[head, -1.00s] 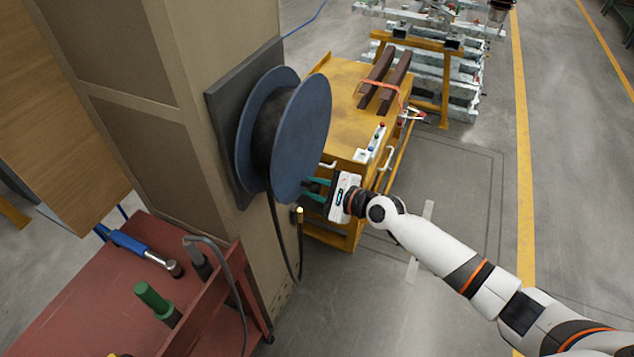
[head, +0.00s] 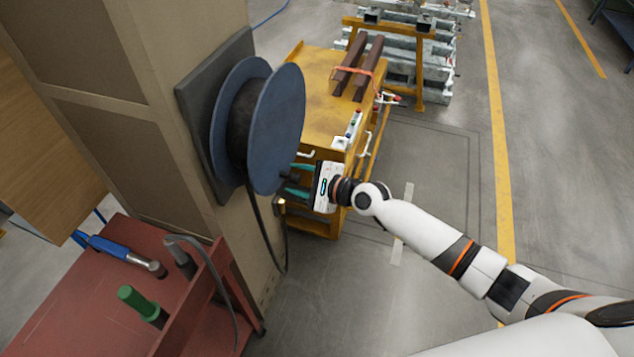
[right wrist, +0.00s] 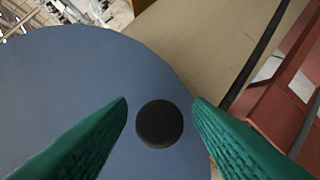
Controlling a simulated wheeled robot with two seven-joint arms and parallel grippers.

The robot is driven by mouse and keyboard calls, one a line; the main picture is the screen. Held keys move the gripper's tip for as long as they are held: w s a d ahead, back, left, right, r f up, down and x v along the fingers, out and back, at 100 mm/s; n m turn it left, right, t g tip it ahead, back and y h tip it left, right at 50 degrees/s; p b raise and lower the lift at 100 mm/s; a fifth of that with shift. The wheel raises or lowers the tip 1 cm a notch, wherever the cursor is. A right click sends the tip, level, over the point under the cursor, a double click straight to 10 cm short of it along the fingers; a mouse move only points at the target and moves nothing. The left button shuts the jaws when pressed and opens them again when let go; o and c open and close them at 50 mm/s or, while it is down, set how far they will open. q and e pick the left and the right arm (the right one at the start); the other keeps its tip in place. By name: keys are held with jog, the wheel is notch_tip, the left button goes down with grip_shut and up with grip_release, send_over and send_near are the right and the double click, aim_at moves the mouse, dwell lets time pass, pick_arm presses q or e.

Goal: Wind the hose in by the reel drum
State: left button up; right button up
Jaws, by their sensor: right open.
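The blue reel drum (head: 278,130) is mounted on a dark plate on the column, with dark hose wound between its two discs. A length of dark hose (head: 263,225) hangs below it in a loop and comes up to a brass-coloured end (head: 281,204). A dark round knob (head: 288,177) stands out from the drum's front disc near its lower right edge. My right gripper (head: 291,179) is open at this knob. In the right wrist view, the knob (right wrist: 160,124) shows between the two green fingers, with a gap on each side. My left gripper is out of view.
A yellow cart (head: 315,85) with brown bars stands behind the drum. A red bench (head: 85,290) with a blue-handled tool (head: 112,247) and a green-handled tool (head: 139,300) is at lower left. The grey floor (head: 350,300) below my right arm is clear.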

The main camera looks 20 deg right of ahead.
jog(key=b+v, duration=0.1)
jog(key=v, duration=1)
jog(key=shift+w+f, duration=0.1)
